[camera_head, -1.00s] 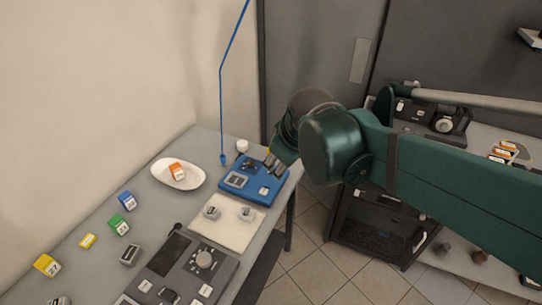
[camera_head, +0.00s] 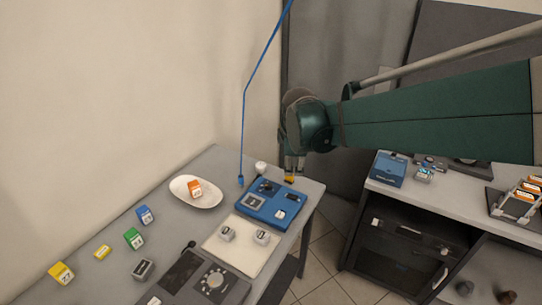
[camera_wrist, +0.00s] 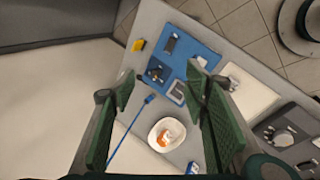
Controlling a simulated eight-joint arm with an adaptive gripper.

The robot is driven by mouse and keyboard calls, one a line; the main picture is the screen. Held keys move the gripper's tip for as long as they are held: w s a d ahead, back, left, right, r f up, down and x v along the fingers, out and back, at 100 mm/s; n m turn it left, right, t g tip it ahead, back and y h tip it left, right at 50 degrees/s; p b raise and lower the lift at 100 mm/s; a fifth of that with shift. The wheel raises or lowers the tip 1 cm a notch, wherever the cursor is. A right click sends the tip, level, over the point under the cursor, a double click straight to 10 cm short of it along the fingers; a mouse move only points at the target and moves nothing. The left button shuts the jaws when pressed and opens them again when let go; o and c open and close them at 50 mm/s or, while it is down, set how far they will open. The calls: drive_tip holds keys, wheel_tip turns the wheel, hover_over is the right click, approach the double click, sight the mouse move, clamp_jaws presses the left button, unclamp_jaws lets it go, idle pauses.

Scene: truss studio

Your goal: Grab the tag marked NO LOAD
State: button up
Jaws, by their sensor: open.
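No lettering reading NO LOAD is legible in either view, so I cannot tell which tag bears it. A small yellow piece (camera_head: 289,179) lies at the table's far corner, and shows in the wrist view (camera_wrist: 139,45) clear of the fingers. A blue device (camera_head: 262,218) with small panels and a pale label (camera_head: 281,214) stands nearby; it also shows in the wrist view (camera_wrist: 205,52). My gripper (camera_wrist: 162,76) is open and empty above the table's far end, its green fingers wide apart. In the head view its tip appears just behind the yellow piece.
A white dish (camera_head: 212,200) holds an orange block (camera_head: 195,189). Blue (camera_head: 145,215), green (camera_head: 134,239) and yellow (camera_head: 61,273) blocks lie at left. Two grey blocks sit on a pale mat (camera_head: 222,250). A thin blue rod (camera_head: 243,120) rises beside the device. A shelf unit (camera_head: 450,222) stands right.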

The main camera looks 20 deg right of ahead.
drive_tip(key=w+d+f+n+g+h, duration=0.1)
drive_tip(key=w+d+f+n, duration=0.1)
drive_tip(key=w+f+n, duration=0.75)
drive_tip(key=n+g, duration=0.1)
drive_tip(key=n, duration=0.2)
approach(289, 180)
drive_tip(key=shift+w+d+r+m+h+b, duration=0.25)
drive_tip(key=shift+w+r+h+b, duration=0.15)
drive_tip(key=shift+w, duration=0.2)
drive_tip(key=shift+f, duration=0.1)
drive_tip(key=shift+x, duration=1.25)
drive_tip(key=shift+x, duration=2.6)
drive_tip(key=shift+a, duration=0.15)
drive_tip(key=shift+c, duration=0.7)
drive_tip(key=c, duration=0.7)
